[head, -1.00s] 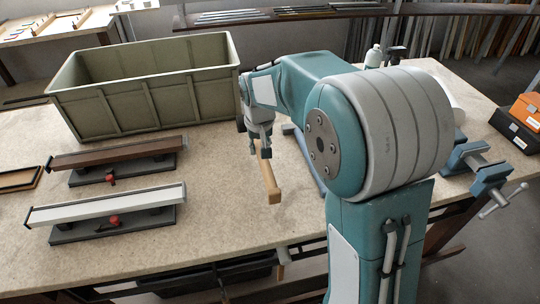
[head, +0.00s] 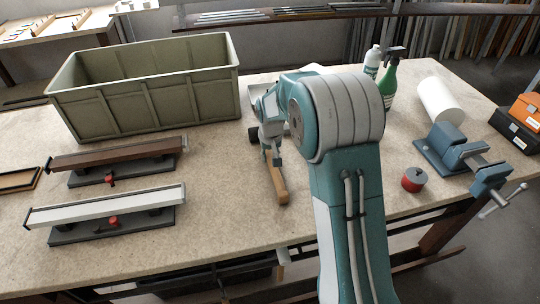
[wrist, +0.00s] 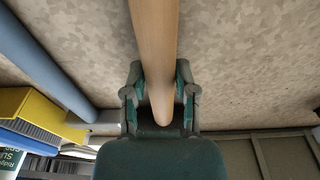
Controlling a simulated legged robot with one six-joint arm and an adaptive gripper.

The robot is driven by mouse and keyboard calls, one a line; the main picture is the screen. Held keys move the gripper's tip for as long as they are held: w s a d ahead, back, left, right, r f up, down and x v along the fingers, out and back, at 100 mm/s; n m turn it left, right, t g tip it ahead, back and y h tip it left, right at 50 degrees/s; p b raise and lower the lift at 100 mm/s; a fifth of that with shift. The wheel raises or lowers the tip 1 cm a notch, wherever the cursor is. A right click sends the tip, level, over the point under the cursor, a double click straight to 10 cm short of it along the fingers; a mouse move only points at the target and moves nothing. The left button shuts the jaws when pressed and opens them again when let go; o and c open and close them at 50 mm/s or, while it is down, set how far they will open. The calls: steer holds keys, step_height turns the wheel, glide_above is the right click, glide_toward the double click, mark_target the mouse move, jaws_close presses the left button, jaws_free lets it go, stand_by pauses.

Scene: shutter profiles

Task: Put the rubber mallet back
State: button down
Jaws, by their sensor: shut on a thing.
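The mallet's wooden handle (head: 278,184) hangs from my gripper (head: 271,155) above the table, left of my arm, its squared end toward the front edge. In the wrist view the handle (wrist: 154,45) runs from the top edge down between both fingers of my gripper (wrist: 160,100), which are shut on it. I cannot make out the mallet's head clearly in either view. At the table's front edge a pale bracket (head: 282,253) shows, with a short wooden end (head: 280,271) below it.
A green crate (head: 150,100) stands at the back left. Two profile fixtures (head: 115,160) (head: 105,212) lie at the left. On the right are a vise (head: 455,150), a red tin (head: 413,180), a white roll (head: 440,100) and a green spray bottle (head: 391,80). The front middle is bare.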

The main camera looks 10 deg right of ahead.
steer(key=shift+c, duration=2)
jaws_free()
steer(key=s+r+t, duration=0.1)
steer(key=s+r, duration=0.3)
steer(key=r, duration=0.5)
steer(key=s+r, duration=0.4)
steer(key=r, duration=0.5)
steer(key=s+r+t, duration=0.2)
steer(key=s+t, duration=0.1)
steer(key=s, duration=2.1)
steer(key=shift+s, duration=0.2)
